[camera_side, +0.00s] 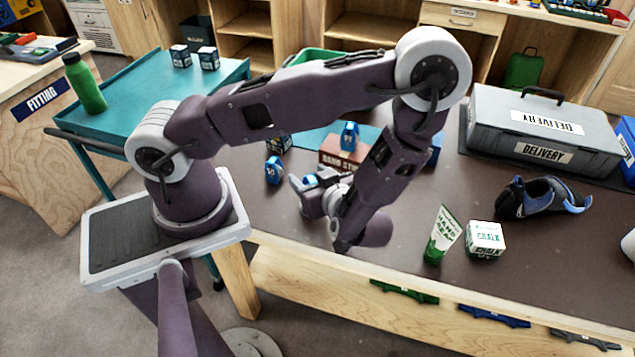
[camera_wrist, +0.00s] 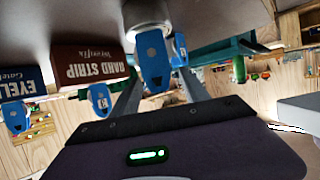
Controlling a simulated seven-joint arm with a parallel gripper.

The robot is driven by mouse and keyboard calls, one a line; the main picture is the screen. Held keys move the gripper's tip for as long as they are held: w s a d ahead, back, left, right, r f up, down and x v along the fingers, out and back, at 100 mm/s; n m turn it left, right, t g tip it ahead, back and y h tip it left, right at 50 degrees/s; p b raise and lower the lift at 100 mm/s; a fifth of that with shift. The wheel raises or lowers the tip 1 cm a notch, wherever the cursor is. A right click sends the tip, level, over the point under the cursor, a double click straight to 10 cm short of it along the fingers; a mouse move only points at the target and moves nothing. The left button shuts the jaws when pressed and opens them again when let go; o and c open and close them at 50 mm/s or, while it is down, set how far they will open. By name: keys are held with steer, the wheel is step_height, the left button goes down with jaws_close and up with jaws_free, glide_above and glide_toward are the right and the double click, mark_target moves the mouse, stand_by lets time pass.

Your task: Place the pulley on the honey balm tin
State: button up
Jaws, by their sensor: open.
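In the wrist view, which shows the scene upside down, a blue pulley (camera_wrist: 152,58) is seated against a round pale tin (camera_wrist: 148,12), seemingly on its top; the tin's label is not readable. My gripper (camera_wrist: 160,92) is open, with one finger on either side of the pulley, and I see no grip on it. In the side view, my gripper (camera_side: 312,188) is low over the table with a blue pulley (camera_side: 310,180) at its fingers; the tin is mostly hidden by my arm. Another blue pulley (camera_side: 348,137) stands on the red-brown strip box (camera_side: 338,158).
A further blue pulley (camera_side: 273,170) is left of my gripper. A green tube (camera_side: 442,235) and a white box (camera_side: 485,239) stand at the front. A dark shoe (camera_side: 540,198) and a grey delivery case (camera_side: 540,130) are to the right. The front middle of the table is clear.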

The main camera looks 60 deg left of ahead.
steer(key=v, duration=1)
steer(key=w+d+r+m+t+h, duration=0.1)
steer(key=w+d+t+h, duration=0.15)
steer(key=w, duration=0.35)
steer(key=w+d+r+t+h, duration=0.2)
steer(key=w+d+h, duration=0.15)
steer(key=w, duration=0.25)
steer(key=w+d+r+m+t+h, duration=0.2)
steer(key=w+d+r+m+h, duration=0.15)
steer(key=r, duration=0.35)
steer(key=w+d+r+m+t+h, duration=0.2)
steer(key=d+r+h, duration=0.25)
steer(key=r, duration=0.25)
steer(key=s+a+r+m+h, duration=0.2)
steer(key=s+r+m+h, duration=0.2)
steer(key=s+r+m, duration=0.45)
steer(key=s+a+f+m+g+y, duration=0.1)
steer(key=s+a+y, duration=0.1)
steer(key=s+a, duration=0.3)
steer(key=s+a+f+m+g+y, duration=0.2)
steer(key=s+a, duration=0.4)
steer(key=s, duration=0.6)
steer(key=shift+s, duration=0.4)
